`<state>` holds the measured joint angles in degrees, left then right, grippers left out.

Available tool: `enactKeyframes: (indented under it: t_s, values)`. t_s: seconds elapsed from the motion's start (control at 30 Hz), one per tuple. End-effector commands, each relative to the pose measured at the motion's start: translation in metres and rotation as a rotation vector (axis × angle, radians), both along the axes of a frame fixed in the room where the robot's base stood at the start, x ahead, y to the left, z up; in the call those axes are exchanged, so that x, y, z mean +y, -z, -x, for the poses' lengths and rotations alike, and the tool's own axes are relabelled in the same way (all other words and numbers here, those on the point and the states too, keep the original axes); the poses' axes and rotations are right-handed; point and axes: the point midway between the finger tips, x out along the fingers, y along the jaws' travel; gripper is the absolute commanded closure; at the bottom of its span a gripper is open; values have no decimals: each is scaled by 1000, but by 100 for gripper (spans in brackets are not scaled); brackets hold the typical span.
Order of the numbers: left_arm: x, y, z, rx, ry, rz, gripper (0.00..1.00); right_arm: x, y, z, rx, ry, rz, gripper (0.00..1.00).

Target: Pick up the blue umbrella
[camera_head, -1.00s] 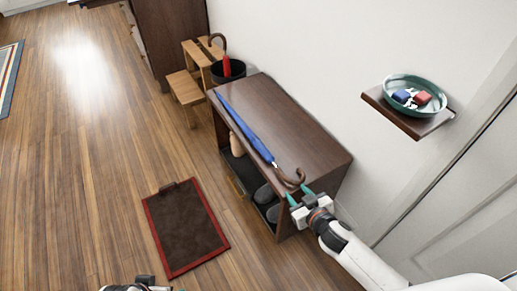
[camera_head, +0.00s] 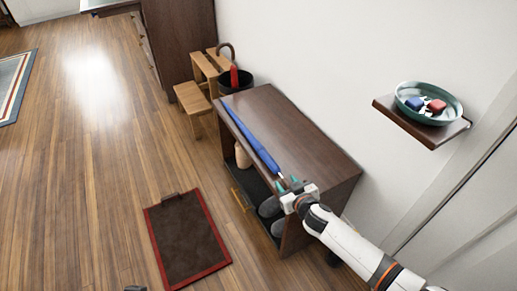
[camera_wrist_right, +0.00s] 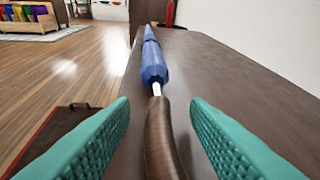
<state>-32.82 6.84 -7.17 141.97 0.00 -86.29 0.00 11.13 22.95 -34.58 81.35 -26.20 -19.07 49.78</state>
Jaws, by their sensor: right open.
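The blue umbrella (camera_head: 252,139) lies closed along the front edge of the dark wooden bench top. Its brown handle is hidden behind my gripper in the head view. My right gripper (camera_head: 288,183) is open at the handle end of the umbrella, low over the near end of the bench. In the right wrist view, the brown handle (camera_wrist_right: 160,135) runs between the two teal fingers with space on both sides. The blue canopy (camera_wrist_right: 153,62) lies ahead, past a short white shaft. Only a small dark piece of my left gripper (camera_head: 135,288) shows at the bottom edge.
The bench (camera_head: 316,150) has shoes (camera_head: 270,206) on its lower shelf. A dark bin with a red umbrella (camera_head: 234,77) and a wooden step stool (camera_head: 193,98) stand beyond it. A wall shelf holds a teal bowl (camera_head: 428,118). A red-edged mat (camera_head: 187,240) lies on the floor.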

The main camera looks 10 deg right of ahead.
Motion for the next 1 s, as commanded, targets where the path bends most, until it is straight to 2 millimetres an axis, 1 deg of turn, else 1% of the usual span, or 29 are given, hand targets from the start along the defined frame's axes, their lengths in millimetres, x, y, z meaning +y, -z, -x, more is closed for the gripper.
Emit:
enactKeyframes:
  t_s: [0.07,0.27,0.3,0.37,0.53,0.57,0.9,1.0]
  values:
    - [-1,1,-4,-22,2,4,0,1,2,-4,0,0,0,57]
    - [-2,0,-5,-26,2,5,0,1,2,-5,0,0,0,57]
    - [-2,0,-5,-25,2,5,0,1,2,-5,0,0,0,61]
    - [-2,0,-5,-25,2,5,0,1,2,-4,0,0,0,70]
    - [-1,0,-5,-25,2,5,0,1,2,-4,0,0,0,98]
    - [-1,0,-5,-25,2,5,0,1,2,-4,0,0,0,100]
    - [-1,-1,-5,-24,1,5,0,1,0,-5,-2,-1,-1,100]
    - [-1,-3,-4,-21,1,4,0,1,-4,-5,-3,0,-1,100]
